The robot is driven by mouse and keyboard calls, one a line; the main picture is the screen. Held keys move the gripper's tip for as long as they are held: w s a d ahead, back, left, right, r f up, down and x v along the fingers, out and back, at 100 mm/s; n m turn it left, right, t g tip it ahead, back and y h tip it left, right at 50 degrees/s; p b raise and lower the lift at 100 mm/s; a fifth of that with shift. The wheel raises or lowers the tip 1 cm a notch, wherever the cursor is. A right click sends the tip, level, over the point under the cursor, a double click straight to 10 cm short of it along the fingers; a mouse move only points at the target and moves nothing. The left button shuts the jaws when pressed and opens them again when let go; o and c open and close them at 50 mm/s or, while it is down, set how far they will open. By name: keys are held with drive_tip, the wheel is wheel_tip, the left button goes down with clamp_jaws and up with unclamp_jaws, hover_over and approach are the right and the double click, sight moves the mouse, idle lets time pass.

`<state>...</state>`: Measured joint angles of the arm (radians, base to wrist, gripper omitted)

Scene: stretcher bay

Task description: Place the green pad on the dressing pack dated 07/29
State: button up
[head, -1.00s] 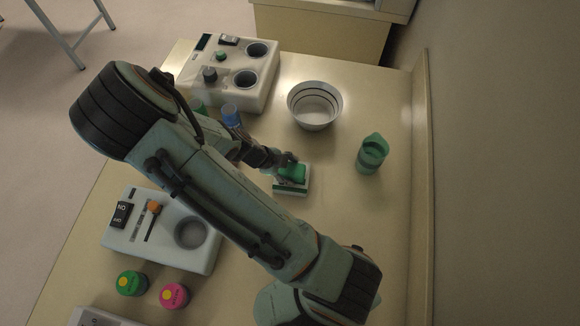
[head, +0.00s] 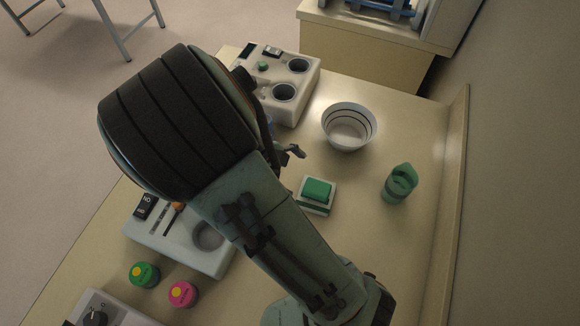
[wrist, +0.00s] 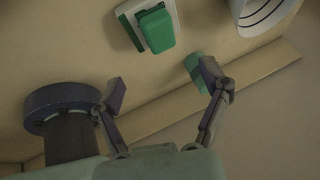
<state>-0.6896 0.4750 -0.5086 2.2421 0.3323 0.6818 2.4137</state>
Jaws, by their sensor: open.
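The green pad (head: 317,189) lies on top of a white dressing pack with a green band (head: 316,208) in the middle of the table. In the wrist view the pad (wrist: 154,28) rests on the pack's white top (wrist: 126,17), slightly off to one side. No date can be read on the pack. My gripper (wrist: 162,86) is open and empty, apart from the pad. In the head view part of my gripper (head: 295,152) shows up and left of the pad; my arm hides the rest.
A striped white bowl (head: 349,126) stands behind the pack and a green cup (head: 398,186) to its right. A white device with round wells (head: 300,77) is at the back. Green (head: 144,274) and pink (head: 183,294) jars stand front left.

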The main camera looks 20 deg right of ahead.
drive_tip(key=s+a+r+n+y, duration=0.2)
drive_tip(key=s+r+n, duration=0.2)
drive_tip(key=n, duration=0.5)
drive_tip(key=s+a+r+n+y, duration=0.1)
drive_tip(key=s+r+n, duration=0.3)
drive_tip(key=n, duration=0.6)
drive_tip(key=s+a+r+n+t+y, duration=0.1)
drive_tip(key=s+a+r+n+y, duration=0.1)
drive_tip(key=s+n, duration=0.4)
drive_tip(key=r+n+y, duration=0.1)
drive_tip(key=n, duration=0.2)
drive_tip(key=shift+a+r+n+y, duration=0.3)
drive_tip(key=shift+r+y, duration=0.1)
